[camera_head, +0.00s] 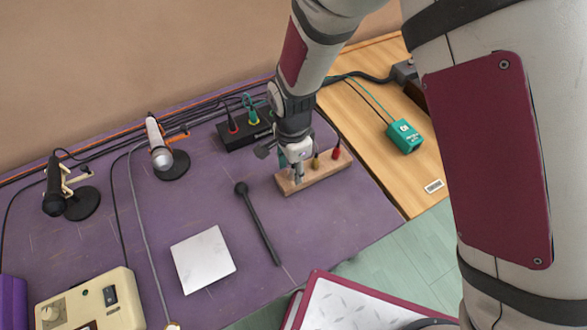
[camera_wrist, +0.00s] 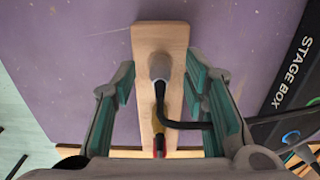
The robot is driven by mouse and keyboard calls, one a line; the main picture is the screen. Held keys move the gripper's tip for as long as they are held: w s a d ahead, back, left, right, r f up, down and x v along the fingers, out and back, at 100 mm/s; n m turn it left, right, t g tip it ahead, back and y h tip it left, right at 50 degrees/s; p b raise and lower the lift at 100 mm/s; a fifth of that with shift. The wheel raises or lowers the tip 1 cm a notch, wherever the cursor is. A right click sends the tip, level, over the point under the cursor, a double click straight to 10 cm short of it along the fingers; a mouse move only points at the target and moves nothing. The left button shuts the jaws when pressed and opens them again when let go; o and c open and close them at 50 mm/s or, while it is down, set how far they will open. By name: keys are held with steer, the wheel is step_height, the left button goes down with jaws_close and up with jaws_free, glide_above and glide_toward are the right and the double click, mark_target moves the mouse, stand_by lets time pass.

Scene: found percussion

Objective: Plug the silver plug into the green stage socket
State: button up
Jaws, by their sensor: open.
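The silver plug (camera_wrist: 160,66) stands in a wooden rack (camera_head: 320,176), at its left end in the head view. A black cable bends from the plug to the right in the wrist view. My gripper (camera_head: 293,166) is over that end of the rack. In the wrist view its teal-padded fingers (camera_wrist: 160,88) are open, one on each side of the rack and plug, with gaps between. The black stage box (camera_head: 246,132) lies behind the rack.
A yellow plug (camera_head: 315,162) and a red plug (camera_head: 336,150) share the rack. A black mallet (camera_head: 260,225) and a pale square plate (camera_head: 203,260) lie in front. Two microphones on stands, cables and a cream box (camera_head: 92,303) are at left. A teal box (camera_head: 404,137) is at right.

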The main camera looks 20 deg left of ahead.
steer(key=shift+f, duration=0.7)
jaws_close()
steer(key=shift+r, duration=0.2)
